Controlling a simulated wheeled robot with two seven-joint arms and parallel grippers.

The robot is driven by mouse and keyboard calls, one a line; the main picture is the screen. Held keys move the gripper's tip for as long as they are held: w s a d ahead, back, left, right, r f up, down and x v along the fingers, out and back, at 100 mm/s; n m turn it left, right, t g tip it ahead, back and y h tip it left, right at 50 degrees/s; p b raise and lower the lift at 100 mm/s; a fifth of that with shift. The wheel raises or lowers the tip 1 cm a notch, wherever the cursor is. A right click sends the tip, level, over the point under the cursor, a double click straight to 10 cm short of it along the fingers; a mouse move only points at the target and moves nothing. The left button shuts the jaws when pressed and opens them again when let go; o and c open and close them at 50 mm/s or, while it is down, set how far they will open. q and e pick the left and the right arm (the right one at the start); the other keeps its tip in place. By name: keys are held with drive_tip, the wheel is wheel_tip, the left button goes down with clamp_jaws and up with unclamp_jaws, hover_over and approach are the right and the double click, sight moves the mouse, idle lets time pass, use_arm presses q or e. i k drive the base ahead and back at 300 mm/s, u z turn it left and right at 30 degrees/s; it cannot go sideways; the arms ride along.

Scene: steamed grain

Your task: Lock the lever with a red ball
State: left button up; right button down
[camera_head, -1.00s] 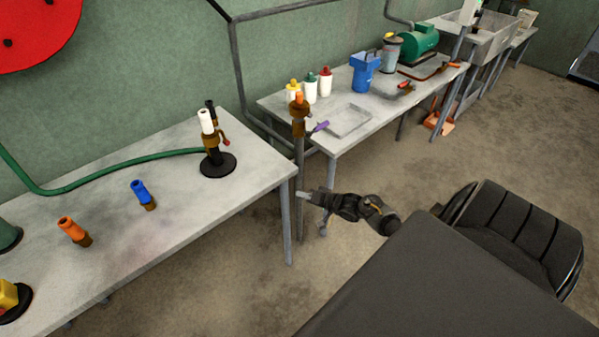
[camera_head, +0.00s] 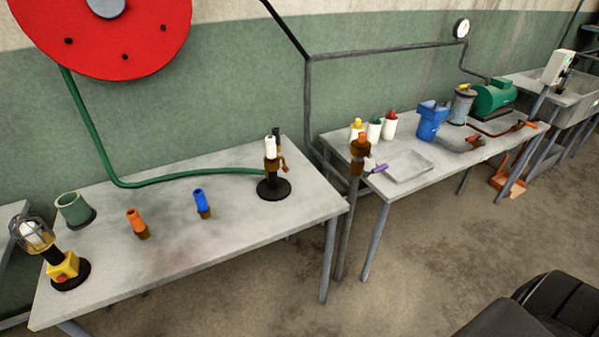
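A small red ball (camera_head: 285,169) sits on a short lever at the right side of a brass-coloured fitting (camera_head: 270,163). The fitting has a white top (camera_head: 270,147) and stands upright on a round black base (camera_head: 273,189), at the right end of the near table. A green hose runs to it from the left. The lever is too small to tell its exact angle. Neither of my grippers is in view.
The near table (camera_head: 240,228) also bears orange (camera_head: 136,222) and blue (camera_head: 201,203) nozzles, a green cup (camera_head: 73,210) and a caged lamp (camera_head: 62,265). A second table (camera_head: 340,142) stands right, with a post-mounted valve (camera_head: 359,152) before it. Open floor (camera_head: 430,260) lies in front.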

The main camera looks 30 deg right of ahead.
sight(286, 170)
drive_tip(key=k, duration=0.65)
drive_tip(key=u, duration=0.55)
drive_tip(key=i, duration=1.3)
drive_tip(key=z, duration=0.55)
